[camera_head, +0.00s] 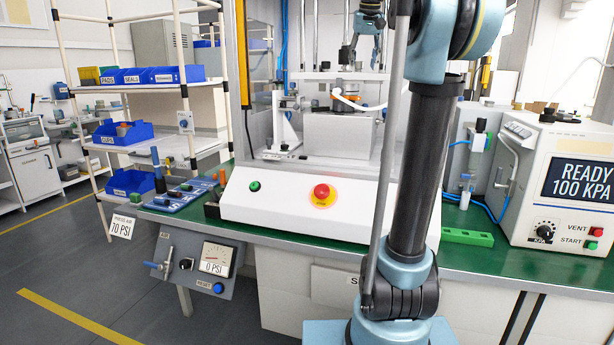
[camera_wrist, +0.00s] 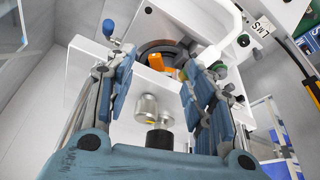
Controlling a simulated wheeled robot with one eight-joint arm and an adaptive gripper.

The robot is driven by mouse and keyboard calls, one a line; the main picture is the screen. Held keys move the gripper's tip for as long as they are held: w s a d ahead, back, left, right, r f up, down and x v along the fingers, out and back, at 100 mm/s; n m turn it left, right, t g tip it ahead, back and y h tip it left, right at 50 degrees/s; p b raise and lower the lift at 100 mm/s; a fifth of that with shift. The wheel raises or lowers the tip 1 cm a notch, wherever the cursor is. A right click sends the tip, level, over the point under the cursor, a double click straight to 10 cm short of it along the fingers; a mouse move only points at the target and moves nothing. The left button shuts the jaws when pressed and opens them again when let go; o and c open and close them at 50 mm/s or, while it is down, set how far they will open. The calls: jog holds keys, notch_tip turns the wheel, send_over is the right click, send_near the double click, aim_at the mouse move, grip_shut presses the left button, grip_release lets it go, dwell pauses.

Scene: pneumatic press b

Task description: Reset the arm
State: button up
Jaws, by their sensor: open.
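My arm rises in front of the bench in the head view, and my gripper (camera_head: 361,60) hangs inside the press bay, above the fixture (camera_head: 345,98) with its dark round part and orange piece. In the wrist view my gripper (camera_wrist: 157,66) has its two blue fingers wide apart, with nothing held between them. Beyond the fingers are a metal cylinder (camera_wrist: 146,107) with a black end and an orange piece (camera_wrist: 157,60) on a dark ring. My arm hides part of the bay's right side in the head view.
The press's white control panel (camera_head: 285,205) has a red stop button (camera_head: 321,192) and a green button (camera_head: 255,186). A tester (camera_head: 560,175) reading READY 100 KPA stands right. A shelf rack with blue bins (camera_head: 122,132) stands left. The gauge (camera_head: 215,259) shows 0 PSI. Bay walls and rods surround my gripper.

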jog(key=s+f, duration=1.1)
jog(key=f, duration=0.6)
jog(key=s+f+g, duration=0.1)
jog(key=s+f, duration=1.1)
jog(key=f, duration=0.5)
jog(key=s+f, duration=1.2)
jog(key=f, duration=0.5)
jog(key=shift+s+a+g, duration=0.15)
jog(key=shift+s+g, duration=0.1)
jog(key=shift+g, duration=0.15)
jog(key=shift+w+f, duration=0.2)
jog(key=shift+w, duration=0.3)
